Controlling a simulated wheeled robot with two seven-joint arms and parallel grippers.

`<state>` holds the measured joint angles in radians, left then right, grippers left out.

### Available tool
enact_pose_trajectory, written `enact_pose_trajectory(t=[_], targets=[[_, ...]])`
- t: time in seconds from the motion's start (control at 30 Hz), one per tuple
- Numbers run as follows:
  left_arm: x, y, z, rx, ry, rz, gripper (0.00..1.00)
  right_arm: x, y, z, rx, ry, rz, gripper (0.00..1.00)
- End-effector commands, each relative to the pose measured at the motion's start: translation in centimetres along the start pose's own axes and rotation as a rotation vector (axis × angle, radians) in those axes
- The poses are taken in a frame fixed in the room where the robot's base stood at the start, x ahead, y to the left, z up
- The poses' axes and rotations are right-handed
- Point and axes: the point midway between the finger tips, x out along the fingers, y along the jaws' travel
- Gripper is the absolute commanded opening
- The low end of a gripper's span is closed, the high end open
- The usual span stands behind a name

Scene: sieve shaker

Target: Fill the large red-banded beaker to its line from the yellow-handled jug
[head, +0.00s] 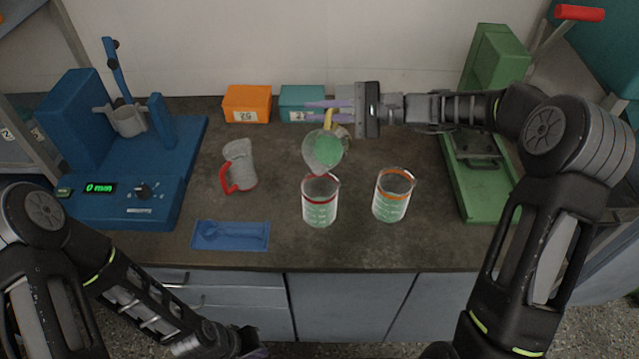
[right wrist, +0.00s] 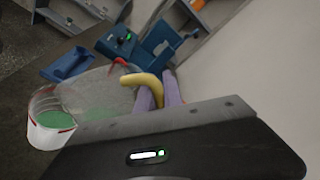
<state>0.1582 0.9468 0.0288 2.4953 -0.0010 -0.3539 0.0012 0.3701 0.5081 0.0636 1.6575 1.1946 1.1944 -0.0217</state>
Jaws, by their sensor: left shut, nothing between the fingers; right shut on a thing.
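The clear yellow-handled jug (head: 323,152) holds green contents and hangs tilted just above and behind the red-banded beaker (head: 320,203). My right gripper (head: 328,111) is shut on its yellow handle (head: 329,119). In the right wrist view the jug (right wrist: 104,88) leans toward the beaker (right wrist: 46,137), its mouth at the beaker's rim. The beaker stands upright on the bench with green contents inside; their level against its line is hard to tell, and no clear stream shows. My left gripper (head: 252,352) is shut and empty at the bottom edge, partly cut off.
An orange-banded beaker (head: 393,195) with green contents stands close to the right. A red-handled jug (head: 239,167) and a blue tray with a scoop (head: 230,236) lie left. Orange (head: 247,103) and teal (head: 302,103) bins stand behind. Blue (head: 130,205) and green (head: 482,195) machines flank the bench.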

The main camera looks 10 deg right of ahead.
Motion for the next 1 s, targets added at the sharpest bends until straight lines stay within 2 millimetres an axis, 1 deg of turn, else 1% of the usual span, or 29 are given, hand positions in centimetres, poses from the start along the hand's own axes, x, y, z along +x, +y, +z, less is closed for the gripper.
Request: enact_pose_trajectory(t=[1.0], targets=[[0.67,-0.25,-0.03,0.000,0.001,0.000,0.00,0.07,0.23,0.40,-0.052,0.009,-0.001,0.00]])
